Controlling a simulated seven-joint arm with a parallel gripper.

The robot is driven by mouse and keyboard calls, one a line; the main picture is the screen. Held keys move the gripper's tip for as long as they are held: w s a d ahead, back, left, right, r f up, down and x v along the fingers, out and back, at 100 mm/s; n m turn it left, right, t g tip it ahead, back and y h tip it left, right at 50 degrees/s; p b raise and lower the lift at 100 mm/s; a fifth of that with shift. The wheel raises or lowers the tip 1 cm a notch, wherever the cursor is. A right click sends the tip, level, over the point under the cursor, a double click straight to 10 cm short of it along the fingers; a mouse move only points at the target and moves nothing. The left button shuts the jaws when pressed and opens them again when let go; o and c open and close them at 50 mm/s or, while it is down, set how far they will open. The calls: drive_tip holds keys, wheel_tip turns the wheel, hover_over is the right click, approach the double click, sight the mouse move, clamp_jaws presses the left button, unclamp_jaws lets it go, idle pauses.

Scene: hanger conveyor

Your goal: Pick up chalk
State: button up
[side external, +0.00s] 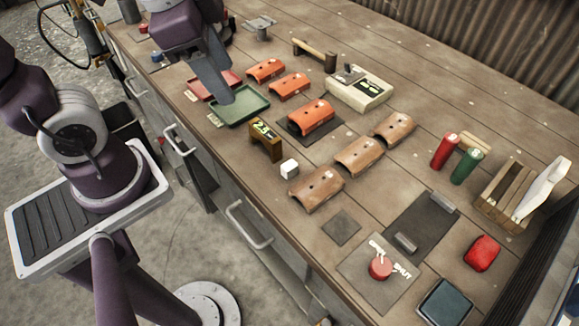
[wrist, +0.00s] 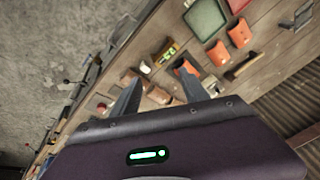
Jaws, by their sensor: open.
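A small white block (side external: 289,168), the only thing that looks like chalk, sits on the wooden workbench beside a brown stand with a lit display. It also shows in the wrist view (wrist: 145,68), small, between the fingers and beyond them. My gripper (side external: 222,80) hangs over the far-left part of the bench, near the green tray, well apart from the white block. In the wrist view its two fingers (wrist: 160,72) are spread with nothing between them. One finger is partly hidden in the side view.
The display stand (side external: 266,140) is close behind the block. Brown curved covers (side external: 318,188) lie to its right, and an orange cover (side external: 311,118) rests on a dark mat behind. A green tray (side external: 262,98) lies below my gripper. The bench's front edge is close to the block.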

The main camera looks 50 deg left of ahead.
drive_tip(key=w+d+f+m+g, duration=0.2)
drive_tip(key=w+d+f+m, duration=0.25)
drive_tip(key=f+m, duration=0.25)
drive_tip(key=m+g, duration=0.1)
drive_tip(key=m, duration=0.3)
hover_over(289, 164)
drive_tip(key=f, duration=0.4)
drive_tip(key=shift+s+d+f, duration=0.1)
drive_tip(key=shift+s+f, duration=0.05)
drive_tip(key=shift+s, duration=0.05)
drive_tip(key=shift+m+g, duration=0.3)
drive_tip(key=shift+m, duration=0.2)
drive_tip(key=f, duration=0.8)
drive_tip(key=shift+w, duration=0.2)
clamp_jaws()
